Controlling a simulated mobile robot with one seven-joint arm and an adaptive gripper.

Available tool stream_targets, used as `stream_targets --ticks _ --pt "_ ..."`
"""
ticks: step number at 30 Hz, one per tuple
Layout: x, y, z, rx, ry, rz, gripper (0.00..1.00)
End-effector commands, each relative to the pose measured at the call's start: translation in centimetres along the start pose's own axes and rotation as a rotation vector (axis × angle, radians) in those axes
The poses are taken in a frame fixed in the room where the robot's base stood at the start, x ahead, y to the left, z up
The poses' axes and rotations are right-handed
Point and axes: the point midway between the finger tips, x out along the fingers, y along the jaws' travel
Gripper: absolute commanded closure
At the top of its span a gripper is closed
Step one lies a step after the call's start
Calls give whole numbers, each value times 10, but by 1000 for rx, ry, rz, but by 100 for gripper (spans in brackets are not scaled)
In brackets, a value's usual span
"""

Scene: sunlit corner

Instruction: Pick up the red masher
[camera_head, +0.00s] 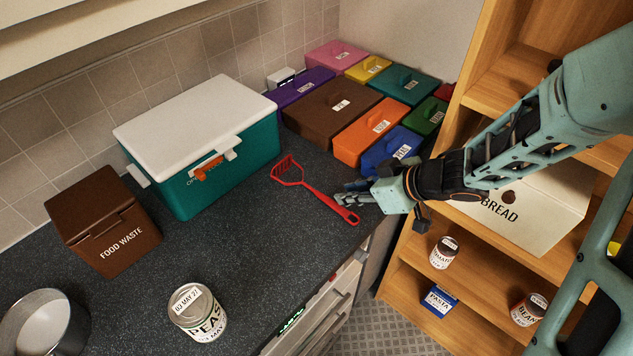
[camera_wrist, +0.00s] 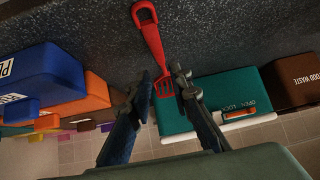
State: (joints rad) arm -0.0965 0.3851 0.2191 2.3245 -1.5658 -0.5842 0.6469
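The red masher (camera_head: 318,195) lies flat on the dark countertop, its slotted head toward the teal cooler and its handle end near the counter's front edge. My gripper (camera_head: 345,197) is beside the handle in the head view, seemingly just above the counter. In the wrist view my gripper (camera_wrist: 162,72) is open, with a gap between its fingers. The masher (camera_wrist: 152,38) shows through and beyond that gap, handle at the top. I see no clear contact, and the exact height above the handle is hard to tell.
A teal cooler (camera_head: 225,165) with a white lid and a brown food waste box (camera_head: 105,225) stand left. Several coloured boxes, including a blue one (camera_head: 392,150), fill the back. A peas can (camera_head: 197,312) stands at the front. A wooden shelf (camera_head: 470,245) is on the right.

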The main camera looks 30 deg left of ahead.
Motion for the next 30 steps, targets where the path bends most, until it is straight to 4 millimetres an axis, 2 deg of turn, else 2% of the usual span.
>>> stream_targets --ticks 1,3,11,20,30 --pt "12 -1 2 0 0 -4 81" --pt "24 -1 2 1 -1 -2 81" --pt "45 1 0 -1 -1 2 81" --pt "88 1 -1 -1 -2 1 81" --pt "93 2 -3 -1 -2 4 82"
